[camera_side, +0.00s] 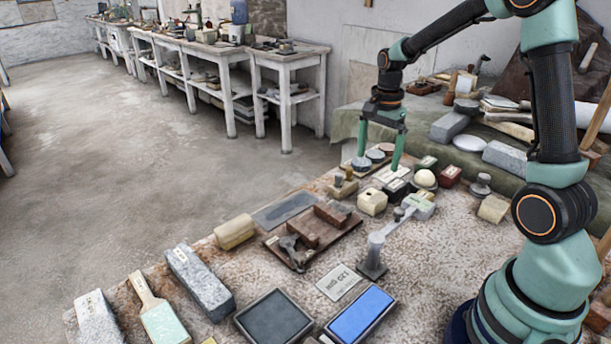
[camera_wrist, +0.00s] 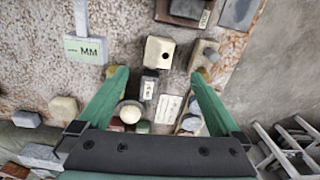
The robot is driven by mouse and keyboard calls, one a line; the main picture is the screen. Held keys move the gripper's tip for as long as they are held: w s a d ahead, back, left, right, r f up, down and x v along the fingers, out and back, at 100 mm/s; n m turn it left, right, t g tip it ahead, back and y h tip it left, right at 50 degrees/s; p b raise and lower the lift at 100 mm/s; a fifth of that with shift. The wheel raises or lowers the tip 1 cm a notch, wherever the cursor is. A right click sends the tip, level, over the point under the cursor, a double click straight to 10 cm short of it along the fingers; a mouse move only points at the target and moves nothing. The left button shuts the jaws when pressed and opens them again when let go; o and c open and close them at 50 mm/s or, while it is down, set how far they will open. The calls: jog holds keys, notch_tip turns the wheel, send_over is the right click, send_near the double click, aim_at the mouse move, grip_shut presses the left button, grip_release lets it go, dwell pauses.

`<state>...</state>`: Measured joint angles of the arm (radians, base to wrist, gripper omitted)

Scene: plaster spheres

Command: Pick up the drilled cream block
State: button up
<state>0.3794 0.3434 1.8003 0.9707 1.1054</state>
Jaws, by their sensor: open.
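The drilled cream block (camera_side: 372,202) stands on the speckled tabletop in the side view, near the middle of the crowded table. In the wrist view the cream block (camera_wrist: 157,53) shows its dark round hole and lies just beyond the fingertips, between their lines. My gripper (camera_side: 378,163) is open and empty, its two green fingers pointing down above the small items behind the block. In the wrist view my gripper (camera_wrist: 160,73) has its fingers spread wide to either side. The fingers appear clear of the block.
A small dark labelled box (camera_wrist: 149,88) sits close to the block, with a white ball (camera_side: 425,178) nearby. A small wooden piece (camera_wrist: 205,55) stands close beside the block.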

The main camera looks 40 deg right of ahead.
aim_at(373, 196)
jog(key=shift+m, duration=0.5)
jog(key=f, duration=0.9)
jog(key=d+f, duration=0.1)
jog(key=f, duration=0.3)
jog(key=shift+w+f, duration=0.15)
jog(key=shift+f, duration=0.1)
grip_shut()
jog(key=shift+r, duration=0.2)
